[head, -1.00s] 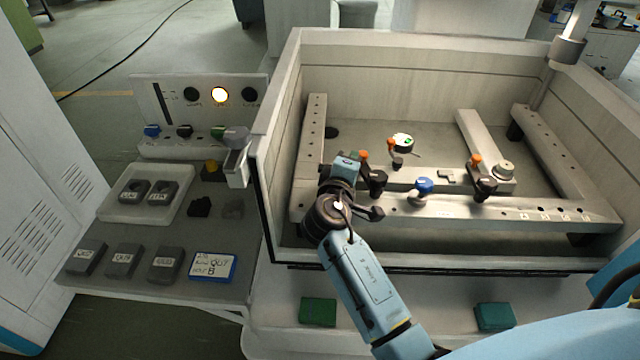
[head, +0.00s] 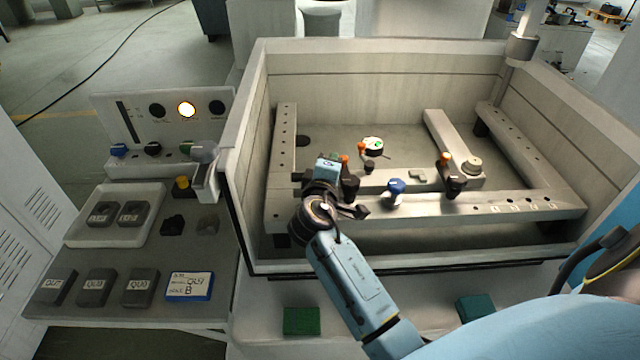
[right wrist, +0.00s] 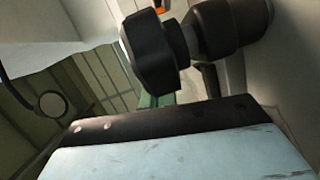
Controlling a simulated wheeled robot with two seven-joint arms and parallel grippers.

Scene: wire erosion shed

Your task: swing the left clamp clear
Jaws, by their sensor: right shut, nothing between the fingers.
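A similar right clamp (head: 453,182) stands farther right on the bar. My left gripper is not in view.
A blue knob (head: 396,188) stands on the bar between the clamps. The tank's left wall (head: 243,140) rises beside my wrist. A side table (head: 205,258) holds dark blocks and a tray.

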